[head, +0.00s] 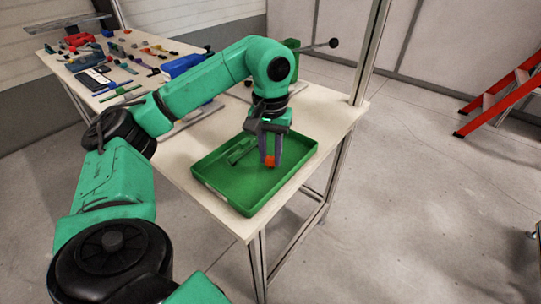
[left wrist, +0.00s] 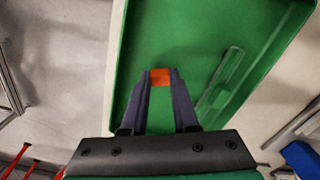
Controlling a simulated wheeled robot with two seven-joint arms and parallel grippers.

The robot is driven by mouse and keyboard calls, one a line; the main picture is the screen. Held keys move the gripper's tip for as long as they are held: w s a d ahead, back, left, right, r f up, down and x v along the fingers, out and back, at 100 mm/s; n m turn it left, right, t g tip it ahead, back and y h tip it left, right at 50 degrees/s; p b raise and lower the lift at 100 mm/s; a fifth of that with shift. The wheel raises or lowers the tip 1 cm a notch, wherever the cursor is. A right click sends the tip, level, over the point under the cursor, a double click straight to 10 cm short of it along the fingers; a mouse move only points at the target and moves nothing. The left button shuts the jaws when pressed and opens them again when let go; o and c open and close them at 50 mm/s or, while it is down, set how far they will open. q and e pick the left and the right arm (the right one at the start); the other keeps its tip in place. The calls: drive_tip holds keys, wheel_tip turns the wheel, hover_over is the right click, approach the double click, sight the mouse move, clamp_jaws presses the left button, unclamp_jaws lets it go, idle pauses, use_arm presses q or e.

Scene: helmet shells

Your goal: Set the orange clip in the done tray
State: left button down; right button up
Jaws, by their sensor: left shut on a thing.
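The orange clip (head: 270,160) is a small block held between the fingertips of my left gripper (head: 269,155). In the left wrist view the clip (left wrist: 160,77) fills the gap between the two fingers of the gripper (left wrist: 161,82). The gripper points down over the green tray (head: 221,197), inside its outline. The tray also fills much of the left wrist view (left wrist: 186,25). Whether the clip touches the tray floor, I cannot tell. My right gripper is not in view.
A green elongated piece (head: 241,152) lies in the tray to the left of the gripper. Several tools and small parts cover the far table, with a blue box (head: 184,65) near its edge. A red stepladder (head: 500,95) stands at the right.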

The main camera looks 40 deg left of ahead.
sight(271, 159)
use_arm(q)
drive_tip(key=shift+f, duration=0.1)
drive_tip(key=c, duration=0.7)
unclamp_jaws()
wheel_tip(271, 159, up, 12)
drive_tip(key=p, duration=0.7)
drive_tip(key=shift+r+p, duration=0.2)
drive_tip(key=shift+p, duration=0.1)
drive_tip(key=shift+f, duration=0.1)
